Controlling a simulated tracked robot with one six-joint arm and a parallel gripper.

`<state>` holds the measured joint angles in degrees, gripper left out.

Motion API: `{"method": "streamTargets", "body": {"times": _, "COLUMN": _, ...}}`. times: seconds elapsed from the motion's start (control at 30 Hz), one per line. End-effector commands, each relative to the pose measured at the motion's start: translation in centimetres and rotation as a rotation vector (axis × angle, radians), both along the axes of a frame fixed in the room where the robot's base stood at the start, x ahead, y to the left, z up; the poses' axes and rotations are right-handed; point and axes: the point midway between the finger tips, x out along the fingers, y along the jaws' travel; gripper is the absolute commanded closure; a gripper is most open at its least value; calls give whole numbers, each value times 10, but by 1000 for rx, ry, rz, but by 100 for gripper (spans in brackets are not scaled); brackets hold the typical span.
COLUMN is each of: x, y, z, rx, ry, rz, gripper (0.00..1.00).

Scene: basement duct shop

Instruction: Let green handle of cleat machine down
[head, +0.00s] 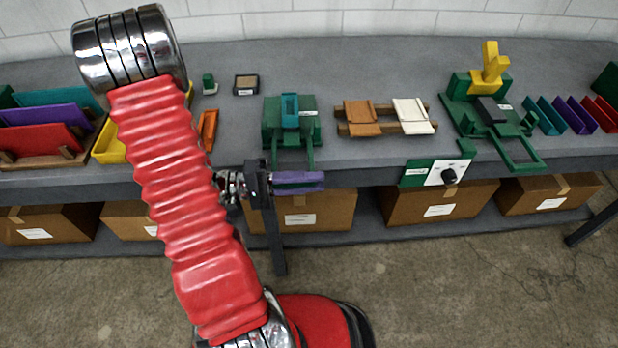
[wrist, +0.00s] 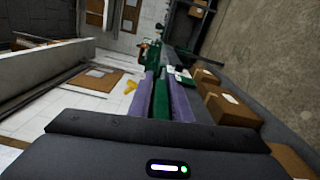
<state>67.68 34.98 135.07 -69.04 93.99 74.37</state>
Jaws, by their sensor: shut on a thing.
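A green machine (head: 277,132) with a teal block (head: 289,110) on it stands near the bench front, left of the middle; I take it for the cleat machine. Green bars (head: 310,150) reach forward from it past the bench edge. My gripper (head: 298,182) is in front of that edge, at the near end of these bars, with purple fingers pointing right. In the wrist view my gripper (wrist: 164,100) is shut on a green bar, the green handle (wrist: 161,106), which lies between both fingers. The handle's exact tilt is hard to tell.
Right of it are orange and white boards (head: 411,116) on a wooden rack, a green panel with a black knob (head: 449,176), and a larger green machine with a yellow part (head: 490,66). Cardboard boxes (head: 318,210) stand on the shelf below. The floor in front is clear.

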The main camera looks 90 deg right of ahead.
Motion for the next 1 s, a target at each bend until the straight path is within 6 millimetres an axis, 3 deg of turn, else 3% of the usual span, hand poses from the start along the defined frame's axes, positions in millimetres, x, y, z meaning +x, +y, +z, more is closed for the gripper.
{"method": "streamTargets", "body": {"times": 0.07, "x": -1, "y": 0, "z": -5, "rx": 10, "ry": -10, "rz": 2, "gripper": 100}}
{"method": "streamTargets", "body": {"times": 0.1, "x": -1, "y": 0, "z": -6, "rx": 10, "ry": -11, "rz": 2, "gripper": 80}}
{"method": "streamTargets", "body": {"times": 0.3, "x": -1, "y": 1, "z": -4, "rx": 7, "ry": -10, "rz": 0, "gripper": 66}}
{"method": "streamTargets", "body": {"times": 0.67, "x": 1, "y": 0, "z": -3, "rx": 4, "ry": -7, "rz": 0, "gripper": 66}}
{"method": "streamTargets", "body": {"times": 1.0, "x": 35, "y": 0, "z": -4, "rx": 5, "ry": -7, "rz": 1, "gripper": 66}}
